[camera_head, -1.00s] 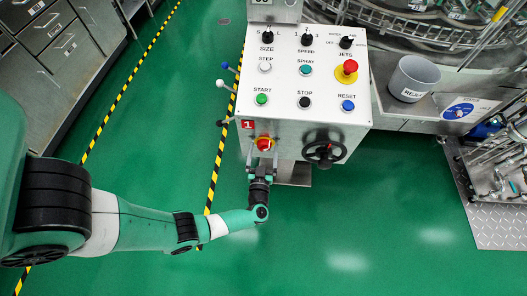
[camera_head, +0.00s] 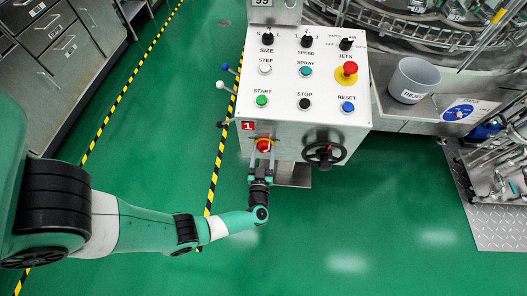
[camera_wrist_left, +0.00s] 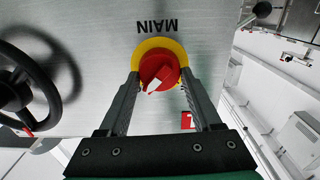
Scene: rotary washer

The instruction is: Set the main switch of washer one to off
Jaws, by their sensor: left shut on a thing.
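The main switch (camera_head: 263,145) is a red rotary knob on a yellow ring, on the front face of the washer one cabinet (camera_head: 285,136), below the red label with a 1 (camera_head: 248,126). In the left wrist view the red knob (camera_wrist_left: 160,73) has a white pointer mark and sits under the word MAIN, which appears upside down. My left gripper (camera_head: 262,160) is at the switch, one finger on each side of the knob, shut on it. In the left wrist view the gripper (camera_wrist_left: 160,85) reaches up to the knob's sides. My right gripper is not in view.
A black handwheel (camera_head: 324,150) sticks out just right of the switch. Above is the sloped panel with buttons, knobs and a red emergency stop (camera_head: 349,70). Levers with ball ends (camera_head: 222,84) stick out at the cabinet's left. The green floor in front is clear.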

